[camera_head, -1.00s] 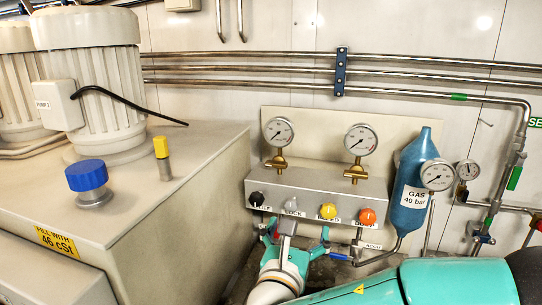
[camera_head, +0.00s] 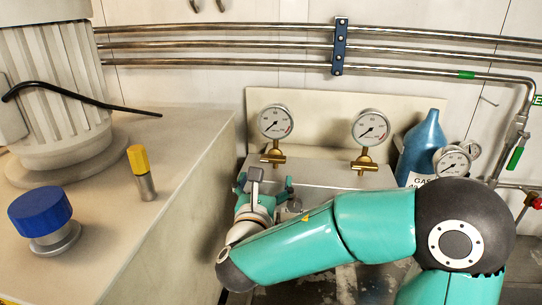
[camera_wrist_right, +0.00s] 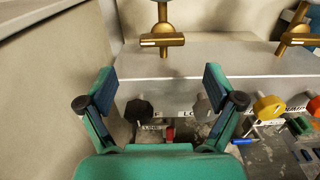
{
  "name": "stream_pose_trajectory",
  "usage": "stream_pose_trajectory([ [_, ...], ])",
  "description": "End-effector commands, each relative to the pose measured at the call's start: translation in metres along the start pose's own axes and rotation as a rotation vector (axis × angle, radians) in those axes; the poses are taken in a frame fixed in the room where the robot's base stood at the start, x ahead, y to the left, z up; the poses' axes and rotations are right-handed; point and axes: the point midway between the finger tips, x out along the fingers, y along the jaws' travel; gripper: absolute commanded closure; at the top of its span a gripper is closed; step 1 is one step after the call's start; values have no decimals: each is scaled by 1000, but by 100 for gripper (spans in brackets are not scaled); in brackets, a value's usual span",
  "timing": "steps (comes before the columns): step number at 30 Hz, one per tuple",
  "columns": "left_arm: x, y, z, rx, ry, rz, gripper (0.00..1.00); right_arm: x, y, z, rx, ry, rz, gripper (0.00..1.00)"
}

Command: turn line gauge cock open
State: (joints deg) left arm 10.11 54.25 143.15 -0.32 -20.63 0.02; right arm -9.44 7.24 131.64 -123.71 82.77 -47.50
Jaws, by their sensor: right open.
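Two pressure gauges stand on brass cocks above the grey manifold block (camera_head: 340,176); I cannot read which is the line gauge. The left gauge (camera_head: 276,121) has its brass cock (camera_head: 273,156) below it, with a crosswise brass bar. This cock shows in the wrist view (camera_wrist_right: 162,40), centred beyond my fingers. The right gauge (camera_head: 370,127) has a similar cock (camera_head: 364,162), partly seen in the wrist view (camera_wrist_right: 297,38). My right gripper (camera_head: 264,184) is open and empty, below and apart from the left cock. It also shows in the wrist view (camera_wrist_right: 161,88). My left gripper is out of view.
Black (camera_wrist_right: 139,111), grey (camera_wrist_right: 203,107) and yellow (camera_wrist_right: 268,108) knobs line the manifold front, mostly hidden by my arm in the head view. A blue gas bottle (camera_head: 424,140) stands right. The tank with a blue cap (camera_head: 40,212) is left. Steel pipes (camera_head: 220,44) run behind.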

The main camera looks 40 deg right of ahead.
Motion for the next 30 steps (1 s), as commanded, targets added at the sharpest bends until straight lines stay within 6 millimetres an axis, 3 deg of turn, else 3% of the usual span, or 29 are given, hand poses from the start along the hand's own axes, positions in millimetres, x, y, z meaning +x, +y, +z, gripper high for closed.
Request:
stream_pose_trajectory([
  [6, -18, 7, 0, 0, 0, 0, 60, 49, -4, 3, -3, 1, -8, 8],
  [13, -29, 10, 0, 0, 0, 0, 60, 83, -3, 2, -1, 1, -6, 8],
  [26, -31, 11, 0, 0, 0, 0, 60, 95, -3, 0, 1, 0, -4, 8],
  [30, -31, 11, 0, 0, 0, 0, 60, 94, -3, 0, 1, 0, -4, 27],
])
